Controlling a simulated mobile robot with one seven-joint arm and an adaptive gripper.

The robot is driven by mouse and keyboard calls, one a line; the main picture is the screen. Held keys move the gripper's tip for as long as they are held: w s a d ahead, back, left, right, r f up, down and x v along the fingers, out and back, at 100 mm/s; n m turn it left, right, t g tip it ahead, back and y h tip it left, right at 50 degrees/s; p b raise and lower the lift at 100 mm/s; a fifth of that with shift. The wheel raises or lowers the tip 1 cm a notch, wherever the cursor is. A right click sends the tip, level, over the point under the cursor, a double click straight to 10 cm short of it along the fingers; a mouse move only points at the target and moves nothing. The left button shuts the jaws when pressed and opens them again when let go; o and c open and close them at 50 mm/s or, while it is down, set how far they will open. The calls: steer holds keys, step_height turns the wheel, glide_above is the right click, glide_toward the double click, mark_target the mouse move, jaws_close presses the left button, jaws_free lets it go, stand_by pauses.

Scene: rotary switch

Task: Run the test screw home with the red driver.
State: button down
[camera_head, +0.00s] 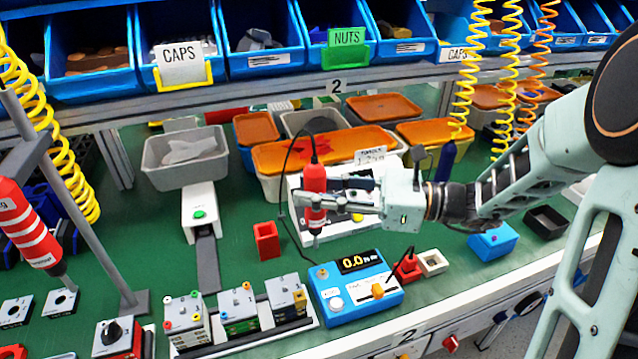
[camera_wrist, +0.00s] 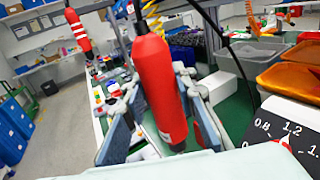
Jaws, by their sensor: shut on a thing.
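My gripper (camera_head: 328,200) is shut on the red driver (camera_head: 315,183), which hangs upright over the bench with a dark cable rising from its top. In the wrist view the red driver (camera_wrist: 160,80) stands between the two fingers (camera_wrist: 160,125). Its tip is to the left of and above the blue tester (camera_head: 350,290), apart from it. The tester's display reads about 0.0, and it has a small brass-coloured round part (camera_head: 322,273), a white disc and an orange knob. I cannot make out the test screw for certain.
A second red driver with white stripes (camera_head: 30,228) hangs at the left by a grey post (camera_head: 80,190). A red hollow block (camera_head: 266,240), a white board (camera_head: 300,228) and small switch units (camera_head: 238,308) stand nearby. Bins and coiled hoses line the back.

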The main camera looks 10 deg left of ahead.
mark_target(324, 215)
steer(key=shift+s+d, duration=0.4)
steer(key=shift+d, duration=0.4)
step_height(324, 215, down, 5)
steer(key=b, duration=0.5)
steer(key=shift+r, duration=0.25)
steer(key=c, duration=2.2)
jaws_free()
jaws_close()
